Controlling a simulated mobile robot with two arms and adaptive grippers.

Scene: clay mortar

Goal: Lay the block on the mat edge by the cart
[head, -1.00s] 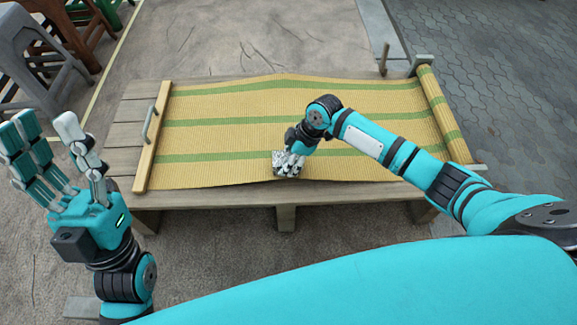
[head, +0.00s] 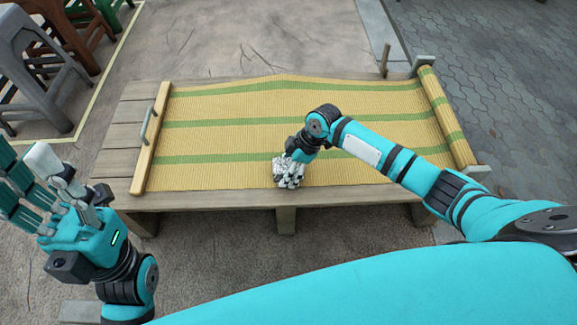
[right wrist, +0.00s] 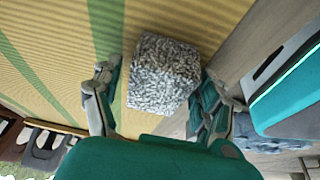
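The speckled grey block (right wrist: 163,73) shows in the right wrist view, lying at the edge of the yellow woven mat (right wrist: 60,62) near bare grey boards. My right gripper (right wrist: 160,90) has its fingers spread on both sides of the block, with a narrow gap at the left finger. The green-striped mat (head: 230,105) covers most of a low wooden platform (head: 118,165). My left gripper (head: 55,185) is empty with fingers extended, left of the platform. I cannot make out a cart.
A wooden bar with a metal handle (head: 147,135) lies along the mat's left end. The mat is rolled up at its right end (head: 445,118). Grey and brown stools (head: 45,75) stand at the far left. Most of the mat is clear.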

